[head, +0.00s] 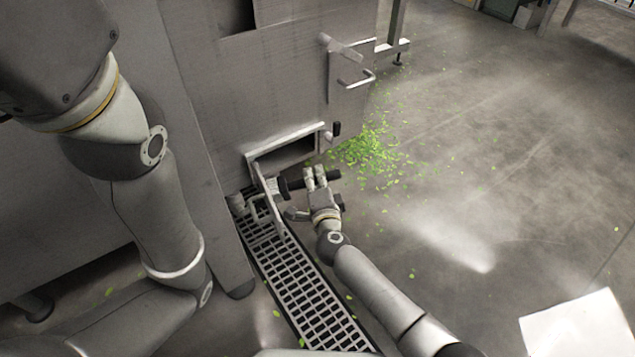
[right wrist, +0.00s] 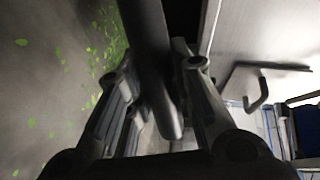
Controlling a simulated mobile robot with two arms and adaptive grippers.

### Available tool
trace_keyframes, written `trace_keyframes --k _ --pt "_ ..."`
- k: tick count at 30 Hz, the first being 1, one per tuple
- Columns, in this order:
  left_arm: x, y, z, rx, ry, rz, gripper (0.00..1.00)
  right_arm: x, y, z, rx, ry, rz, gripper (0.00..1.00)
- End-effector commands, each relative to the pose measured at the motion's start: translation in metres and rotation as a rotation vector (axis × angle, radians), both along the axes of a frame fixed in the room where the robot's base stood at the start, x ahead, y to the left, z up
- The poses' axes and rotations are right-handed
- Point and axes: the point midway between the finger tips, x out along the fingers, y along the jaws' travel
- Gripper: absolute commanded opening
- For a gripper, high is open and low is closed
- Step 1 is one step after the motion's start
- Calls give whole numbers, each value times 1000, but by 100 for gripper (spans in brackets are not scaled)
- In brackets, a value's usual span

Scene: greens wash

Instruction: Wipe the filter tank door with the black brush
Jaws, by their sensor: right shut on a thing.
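The black brush (head: 296,184) is held by its dark handle in my right gripper (head: 318,182), at the low opening of the grey machine. The handle also shows between the fingers in the right wrist view (right wrist: 150,50). The brush's left end reaches the filter tank door (head: 270,208), which stands swung open and is seen nearly edge-on. I cannot tell whether the bristles touch it. My left arm shows at the left, but its gripper is not in view.
A floor grate (head: 305,297) runs below the door toward the front. Green leaf bits (head: 368,150) lie scattered on the floor right of the opening. A hooked handle (head: 357,79) sticks out of the machine above. A white panel (head: 578,327) is at the lower right.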

Motion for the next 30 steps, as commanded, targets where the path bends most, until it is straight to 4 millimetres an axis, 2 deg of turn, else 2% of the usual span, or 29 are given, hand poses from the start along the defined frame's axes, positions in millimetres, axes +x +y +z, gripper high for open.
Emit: trace_keyframes --k 1,6,16,30 --pt "-1 0 1 -1 -3 -1 41 -2 5 2 5 -2 10 3" --pt "-1 0 0 -1 -2 -1 41 0 6 2 6 -3 10 3" --pt "1 0 -12 -1 5 -1 41 19 14 -3 4 -3 9 3" --pt "2 0 -14 -1 7 -1 41 28 17 -4 5 -3 8 3"
